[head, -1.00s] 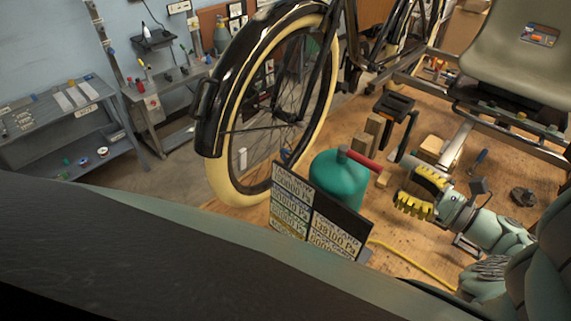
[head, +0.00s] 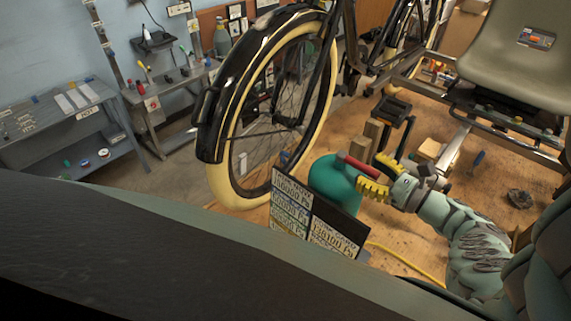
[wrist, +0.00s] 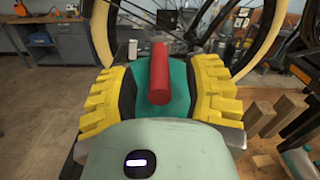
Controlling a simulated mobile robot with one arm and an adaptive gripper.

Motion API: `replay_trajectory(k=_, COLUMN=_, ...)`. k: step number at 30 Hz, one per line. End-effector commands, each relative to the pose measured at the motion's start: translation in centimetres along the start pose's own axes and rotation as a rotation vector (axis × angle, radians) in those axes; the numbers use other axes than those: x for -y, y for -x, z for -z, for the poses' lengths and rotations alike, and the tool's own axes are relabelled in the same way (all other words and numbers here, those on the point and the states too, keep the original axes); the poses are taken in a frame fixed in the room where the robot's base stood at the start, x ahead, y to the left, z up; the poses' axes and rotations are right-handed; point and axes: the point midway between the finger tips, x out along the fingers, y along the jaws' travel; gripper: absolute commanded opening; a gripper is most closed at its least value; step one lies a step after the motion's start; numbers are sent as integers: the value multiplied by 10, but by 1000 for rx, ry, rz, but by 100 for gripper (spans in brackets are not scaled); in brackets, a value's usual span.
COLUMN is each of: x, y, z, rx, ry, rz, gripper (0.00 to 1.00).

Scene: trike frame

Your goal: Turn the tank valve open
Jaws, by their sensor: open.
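The green tank (head: 328,178) stands on the wooden platform behind a dark readout board. Its red valve handle (head: 358,163) lies across the top. In the wrist view the red handle (wrist: 159,72) points toward me, over the green tank (wrist: 178,92). My gripper (head: 378,176) has yellow ridged fingers and is beside the handle, at its right end in the head view. In the wrist view the fingers of my gripper (wrist: 160,88) are spread, one on each side of the red handle, with a gap to each.
The readout board (head: 312,213) stands in front of the tank. The bicycle wheel (head: 268,110) rises behind it at the left. Wooden blocks (head: 373,132) stand behind the tank. A seat (head: 518,55) is at the upper right. A yellow hose (head: 400,258) runs along the platform.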

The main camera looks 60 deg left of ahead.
Motion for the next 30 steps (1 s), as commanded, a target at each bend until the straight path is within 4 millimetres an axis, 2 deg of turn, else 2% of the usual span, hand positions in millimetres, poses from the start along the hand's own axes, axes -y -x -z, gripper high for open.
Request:
replay_trajectory(k=1, x=-1, y=-1, z=0, rx=1, ry=0, rz=-3, gripper=49)
replay_trajectory(k=2, x=-1, y=-1, z=0, rx=1, ry=0, rz=-3, gripper=54)
replay_trajectory(k=18, x=0, y=0, z=0, rx=1, ry=-1, rz=-2, gripper=0)
replay_trajectory(k=30, x=-1, y=-2, z=-1, rx=1, ry=-1, rz=3, gripper=0)
